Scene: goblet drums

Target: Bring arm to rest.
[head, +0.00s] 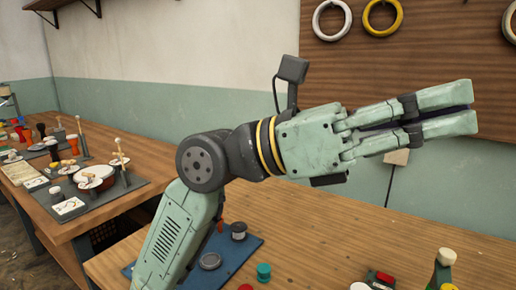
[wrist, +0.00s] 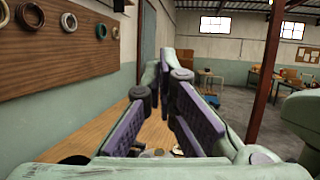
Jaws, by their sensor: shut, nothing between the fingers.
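My gripper (head: 472,107) is raised above the wooden workbench (head: 330,232) in the head view, pointing right toward the wall. Its two pale green fingers lie close together, shut, with nothing held between them. In the wrist view the fingers with purple pads (wrist: 172,90) stand in the middle of the picture, and no object is between them. The arm bends at a dark joint and stretches out over the bench, clear of its top. My arm hides part of the blue mat (head: 238,246) in the head view.
A brown wall board (head: 440,75) with hanging rings (head: 382,15) is behind the gripper. Small items, including a green bottle-like piece (head: 442,270), stand at the bench's front. A second bench (head: 150,165) at left holds drums and tools. A reddish post (wrist: 266,75) shows in the wrist view.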

